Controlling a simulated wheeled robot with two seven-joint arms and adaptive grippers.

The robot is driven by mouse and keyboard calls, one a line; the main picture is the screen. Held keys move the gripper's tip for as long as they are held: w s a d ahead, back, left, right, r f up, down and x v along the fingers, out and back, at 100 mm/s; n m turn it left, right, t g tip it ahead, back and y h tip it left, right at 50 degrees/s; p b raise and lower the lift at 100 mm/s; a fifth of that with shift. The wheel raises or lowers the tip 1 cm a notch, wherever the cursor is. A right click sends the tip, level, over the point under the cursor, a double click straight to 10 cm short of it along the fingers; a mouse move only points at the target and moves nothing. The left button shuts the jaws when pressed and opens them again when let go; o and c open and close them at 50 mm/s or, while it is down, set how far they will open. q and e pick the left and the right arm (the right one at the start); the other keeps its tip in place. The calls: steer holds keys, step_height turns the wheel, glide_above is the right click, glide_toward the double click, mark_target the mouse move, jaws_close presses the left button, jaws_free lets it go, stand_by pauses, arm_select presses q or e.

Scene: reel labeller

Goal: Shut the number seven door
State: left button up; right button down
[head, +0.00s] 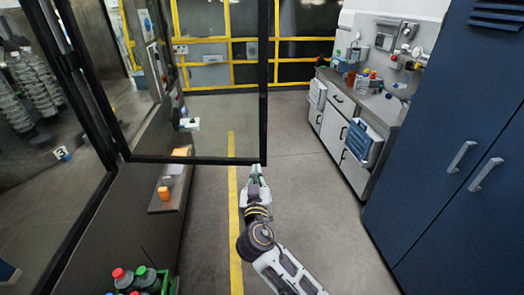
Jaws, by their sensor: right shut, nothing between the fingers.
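A clear door with a black frame (266,85) stands open, sticking out from the machine on the left across the aisle. No number seven can be read on it, so I cannot tell from a label that it is the number seven door. My right gripper (255,174) is shut and empty, right at the lower free corner of this frame. Whether it touches the frame is unclear. My left gripper is out of view.
Bottles (142,280) stand at the bottom. A workbench (366,101) and blue cabinets (440,150) line the right. The aisle floor (310,190) is clear.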

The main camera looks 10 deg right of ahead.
steer(key=shift+s+d+f+m+h, duration=0.1)
steer(key=shift+d+m+h, duration=0.1)
steer(key=shift+m, duration=0.4)
steer(key=shift+d+f+m+h, duration=0.1)
steer(key=shift+d+m, duration=0.05)
steer(key=shift+m, duration=0.45)
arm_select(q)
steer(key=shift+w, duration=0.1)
